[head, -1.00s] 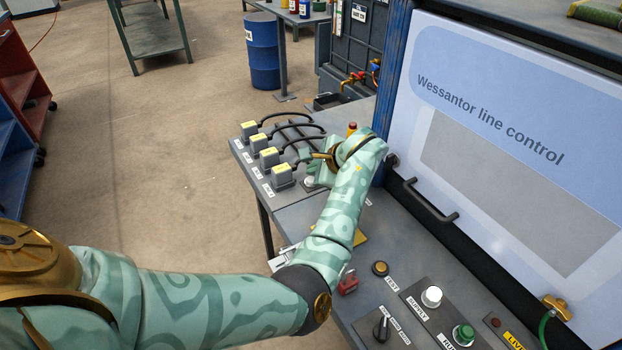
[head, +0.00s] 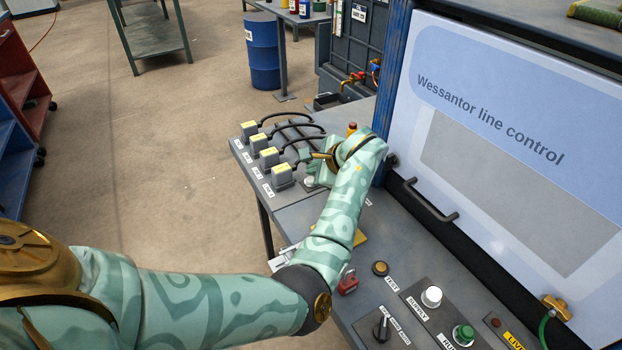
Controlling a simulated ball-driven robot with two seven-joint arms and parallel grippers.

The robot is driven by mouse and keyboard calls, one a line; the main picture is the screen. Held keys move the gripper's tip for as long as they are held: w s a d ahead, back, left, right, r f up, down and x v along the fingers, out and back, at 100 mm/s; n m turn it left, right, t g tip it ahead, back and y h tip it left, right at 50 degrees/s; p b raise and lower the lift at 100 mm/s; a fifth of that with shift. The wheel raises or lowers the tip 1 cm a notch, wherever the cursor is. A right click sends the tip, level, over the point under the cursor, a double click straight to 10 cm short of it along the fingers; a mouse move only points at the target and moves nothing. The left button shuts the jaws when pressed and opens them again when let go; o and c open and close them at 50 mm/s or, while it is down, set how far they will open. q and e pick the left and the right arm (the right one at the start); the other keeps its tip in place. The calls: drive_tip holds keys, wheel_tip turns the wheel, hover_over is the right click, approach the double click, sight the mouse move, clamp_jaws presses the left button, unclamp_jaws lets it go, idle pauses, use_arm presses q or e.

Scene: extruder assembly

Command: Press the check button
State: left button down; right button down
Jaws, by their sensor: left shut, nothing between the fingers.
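My left gripper (head: 315,176) is shut and empty, low over the far end of the bench, just right of the row of plugs. A small pale round button (head: 309,182) shows right at its fingertips, partly covered by the hand. I cannot read a label that names it as the check button, and I cannot tell whether the fingers touch it. My right gripper is not in view.
Several grey plugs with yellow tops (head: 283,175) and black cables stand left of the hand. A control screen (head: 520,150) with a black handle (head: 430,203) rises on the right.

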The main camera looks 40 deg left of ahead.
use_arm(q)
drive_tip(key=shift+f, duration=0.1)
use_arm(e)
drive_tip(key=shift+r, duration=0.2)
use_arm(q)
drive_tip(key=shift+f, duration=0.3)
